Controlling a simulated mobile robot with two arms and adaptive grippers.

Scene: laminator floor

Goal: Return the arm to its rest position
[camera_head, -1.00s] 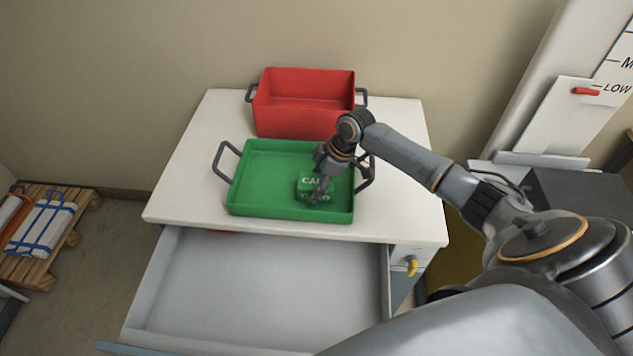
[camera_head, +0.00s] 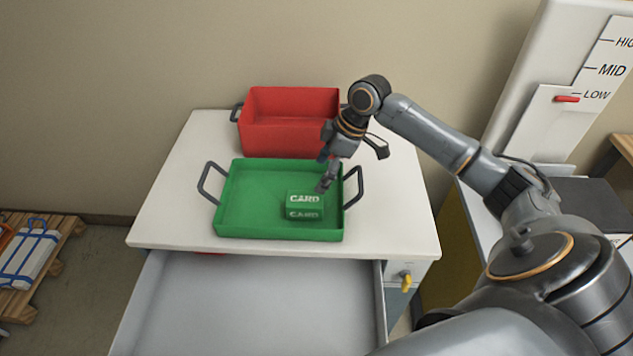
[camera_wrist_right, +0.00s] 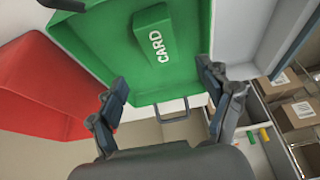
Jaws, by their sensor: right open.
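My right gripper (camera_head: 326,172) is above the right side of the green tray (camera_head: 262,178). In the right wrist view its two fingers (camera_wrist_right: 165,95) are spread apart with nothing between them. A green box marked CARD (camera_head: 304,204) rests inside the tray towards its front right, apart from the fingers. The box also shows in the wrist view (camera_wrist_right: 150,36), beyond the fingertips. My right arm reaches in from the right. My left gripper is not in view.
A red bin (camera_head: 290,122) stands behind the tray on the white cabinet top (camera_head: 165,215). The drawer (camera_head: 250,305) below is pulled open. A panel marked MID and LOW (camera_head: 600,75) stands at the right. A pallet (camera_head: 45,265) lies on the floor at the left.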

